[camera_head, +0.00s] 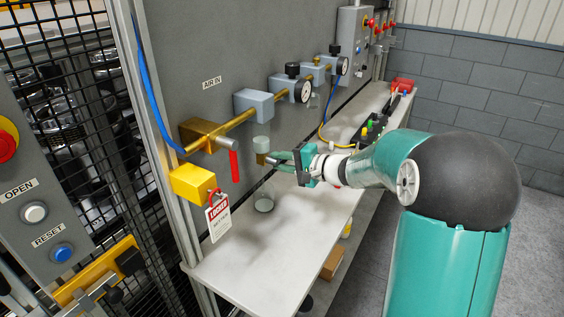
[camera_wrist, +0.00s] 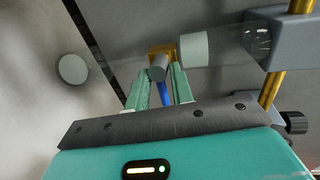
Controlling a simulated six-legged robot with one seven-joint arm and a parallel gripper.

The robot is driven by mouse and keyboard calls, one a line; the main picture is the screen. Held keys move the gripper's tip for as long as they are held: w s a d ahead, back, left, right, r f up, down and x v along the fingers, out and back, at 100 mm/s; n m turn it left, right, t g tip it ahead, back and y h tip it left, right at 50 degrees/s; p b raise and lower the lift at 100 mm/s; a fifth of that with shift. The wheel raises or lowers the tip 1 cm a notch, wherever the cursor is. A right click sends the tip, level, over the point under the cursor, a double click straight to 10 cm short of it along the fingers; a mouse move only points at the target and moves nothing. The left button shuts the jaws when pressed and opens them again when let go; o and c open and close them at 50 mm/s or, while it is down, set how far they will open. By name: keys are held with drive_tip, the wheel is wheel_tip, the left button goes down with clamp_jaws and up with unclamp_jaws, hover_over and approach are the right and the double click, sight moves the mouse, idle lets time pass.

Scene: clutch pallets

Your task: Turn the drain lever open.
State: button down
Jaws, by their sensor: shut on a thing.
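The drain valve is a small brass fitting (camera_head: 262,158) below the pale cup-like end of a clear bowl (camera_head: 262,143), under the first blue-grey block on the air line. In the wrist view, the brass drain fitting (camera_wrist: 161,49) has a grey round stub, and the blue drain lever (camera_wrist: 164,94) extends from it toward me. My gripper (camera_head: 276,159) reaches in from the right, and its green fingers (camera_wrist: 164,82) are closed around the blue lever. In the head view the lever is hidden by the fingers. The lever's exact angle is hard to tell.
A red-handled valve (camera_head: 235,165) hangs left of the drain. A yellow box (camera_head: 193,184) with a red padlock and LOCKED tag (camera_head: 217,217) is below it.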

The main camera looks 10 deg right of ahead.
drive_tip(key=shift+s+f, duration=0.1)
drive_tip(key=shift+f, duration=0.15)
drive_tip(key=c, duration=1.5)
unclamp_jaws()
drive_tip(key=shift+r, duration=0.15)
drive_tip(key=shift+d, duration=0.1)
drive_tip(key=v, duration=1.3)
drive_tip(key=shift+s, duration=0.2)
drive_tip(key=shift+d+r, duration=0.15)
